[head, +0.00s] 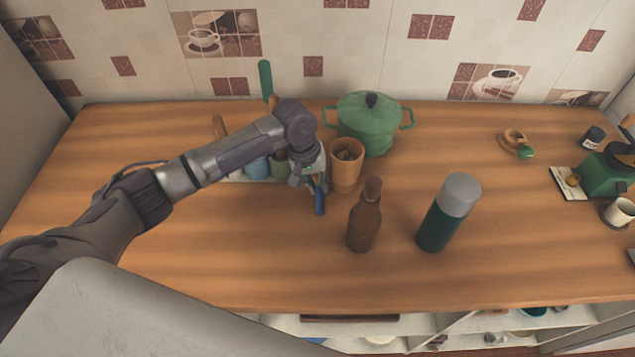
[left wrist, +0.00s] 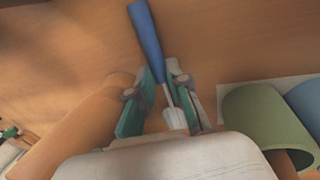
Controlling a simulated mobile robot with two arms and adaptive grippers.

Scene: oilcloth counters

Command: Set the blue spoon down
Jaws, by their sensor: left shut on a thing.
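The blue spoon (left wrist: 147,38) has a blue handle and a pale metal end, which passes between my left gripper's fingers in the left wrist view. In the head view the blue handle (head: 319,202) points down toward the counter's front. My left gripper (left wrist: 170,95) is shut on the spoon near where the handle meets the metal. In the head view the gripper (head: 315,184) is low over the wooden counter (head: 230,245), just left of a wooden cup (head: 345,168). I cannot tell whether the spoon touches the counter. My right gripper is not in view.
A green pot (head: 370,125) stands behind the cup. A brown bottle (head: 364,215) and a green flask with a grey cap (head: 449,212) stand to the right. A green cup (left wrist: 255,122) is close beside the gripper. The front left counter is clear.

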